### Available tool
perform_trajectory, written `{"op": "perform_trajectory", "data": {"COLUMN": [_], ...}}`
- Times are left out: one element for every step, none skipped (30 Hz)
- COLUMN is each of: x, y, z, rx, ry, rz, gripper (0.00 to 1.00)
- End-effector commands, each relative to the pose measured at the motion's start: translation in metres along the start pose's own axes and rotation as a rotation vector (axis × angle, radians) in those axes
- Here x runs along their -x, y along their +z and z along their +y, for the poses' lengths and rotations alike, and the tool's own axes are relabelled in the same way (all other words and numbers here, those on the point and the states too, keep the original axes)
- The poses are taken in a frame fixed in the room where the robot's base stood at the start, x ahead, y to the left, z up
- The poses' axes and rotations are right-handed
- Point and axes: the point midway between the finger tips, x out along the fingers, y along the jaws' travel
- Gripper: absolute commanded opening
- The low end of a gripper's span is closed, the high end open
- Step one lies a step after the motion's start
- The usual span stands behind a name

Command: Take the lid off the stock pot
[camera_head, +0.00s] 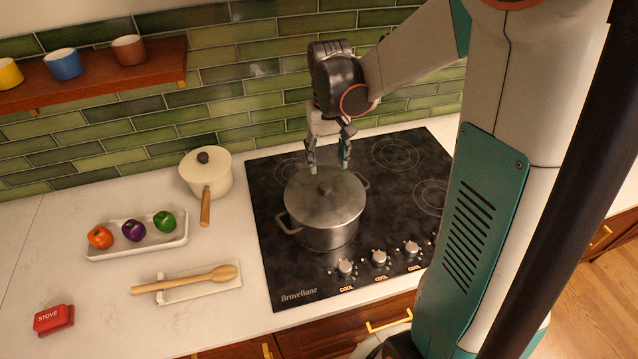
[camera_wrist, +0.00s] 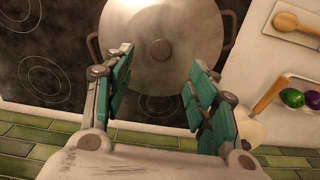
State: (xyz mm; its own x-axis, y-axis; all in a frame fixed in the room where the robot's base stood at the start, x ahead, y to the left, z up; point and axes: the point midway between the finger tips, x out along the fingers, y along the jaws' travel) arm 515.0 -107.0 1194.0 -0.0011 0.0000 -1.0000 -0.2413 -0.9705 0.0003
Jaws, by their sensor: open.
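The stock pot (camera_head: 325,228) is a grey metal pot with two side handles, standing on the black cooktop. Its lid (camera_head: 342,205) is on it, with a dark round knob (camera_head: 325,187) in the middle. In the wrist view the lid (camera_wrist: 190,25) and the knob (camera_wrist: 160,49) show beyond the fingertips. My gripper (camera_head: 328,168) is open and points down, above the back part of the lid. In the wrist view my gripper (camera_wrist: 157,62) has its teal fingers apart, with nothing between them; the knob lies just past the tips. I cannot tell the exact height gap.
A cream saucepan (camera_head: 212,178) with a wooden handle stands left of the cooktop (camera_head: 280,270). A shelf with cups (camera_head: 100,75) hangs above.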

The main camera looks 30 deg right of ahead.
Motion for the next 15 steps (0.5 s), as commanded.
{"op": "perform_trajectory", "data": {"x": [-0.013,-0.019,-0.026,-0.031,-0.036,-0.041,-0.045,-0.048,-0.051,-0.053,-0.055,-0.056,-0.057,-0.059,-0.063], "y": [-0.001,-0.001,-0.001,-0.001,-0.001,-0.001,-0.001,-0.001,-0.001,-0.001,-0.001,-0.001,-0.001,-0.001,-0.001], "z": [0.0,0.0,0.0,0.0,0.0,0.0,0.0,-0.001,-0.001,-0.001,-0.001,-0.001,-0.001,-0.001,-0.001], "rx": [0.0,0.0,0.0,0.0,0.0,0.0,0.0,0.0,0.0,0.0,0.0,0.0,0.0,0.0,0.0], "ry": [0.0,0.0,0.0,0.0,0.0,0.0,0.0,0.0,0.0,0.0,0.0,0.0,0.0,0.0,0.0], "rz": [0.0,0.001,0.001,0.001,0.001,0.001,0.001,0.001,0.001,0.001,0.001,0.001,0.001,0.001,0.001], "gripper": [0.53,0.53,0.53,0.53,0.53,0.53,0.53,0.53,0.53,0.53,0.53,0.53,0.53,0.53,0.53]}}
